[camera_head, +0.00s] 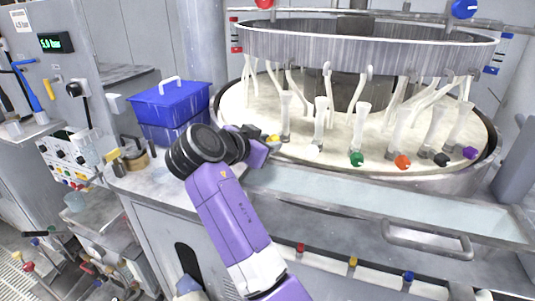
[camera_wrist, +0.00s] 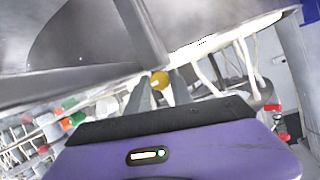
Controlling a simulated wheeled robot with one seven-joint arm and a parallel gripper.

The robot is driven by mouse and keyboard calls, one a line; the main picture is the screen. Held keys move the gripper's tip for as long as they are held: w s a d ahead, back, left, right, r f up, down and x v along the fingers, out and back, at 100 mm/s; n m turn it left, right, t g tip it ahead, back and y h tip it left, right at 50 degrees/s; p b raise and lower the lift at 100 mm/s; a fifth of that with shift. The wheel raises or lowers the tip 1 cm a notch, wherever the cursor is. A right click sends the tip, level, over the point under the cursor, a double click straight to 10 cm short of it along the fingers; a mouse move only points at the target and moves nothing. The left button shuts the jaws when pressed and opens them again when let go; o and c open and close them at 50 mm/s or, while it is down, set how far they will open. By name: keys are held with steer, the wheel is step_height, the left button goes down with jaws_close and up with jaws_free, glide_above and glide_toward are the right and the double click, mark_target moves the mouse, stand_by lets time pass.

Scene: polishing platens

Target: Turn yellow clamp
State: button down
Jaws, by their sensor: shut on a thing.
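The yellow clamp (camera_head: 272,138) is at the left front of the round platen machine, at the foot of a white hose fitting. It also shows in the wrist view (camera_wrist: 159,79), between my fingertips. My gripper (camera_wrist: 160,86) is shut on the yellow clamp. In the head view my gripper (camera_head: 262,142) reaches to the clamp from the left, and the wrist hides most of the fingers. How far the clamp is turned cannot be told.
Green (camera_head: 356,159), orange (camera_head: 403,161), black (camera_head: 441,159) and purple (camera_head: 470,152) clamps sit along the same rim to the right. A blue box (camera_head: 170,102) stands on the counter at left. A metal handle (camera_head: 427,240) juts from the front trough.

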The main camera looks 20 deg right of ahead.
steer(key=shift+f+m+b, duration=0.15)
steer(key=shift+m+b, duration=0.25)
steer(key=shift+b, duration=0.3)
steer(key=shift+t, duration=0.3)
steer(key=c, duration=1.1)
jaws_free()
steer(key=shift+b+v, duration=0.6)
steer(key=shift+v, duration=3.4)
steer(key=shift+r, duration=0.25)
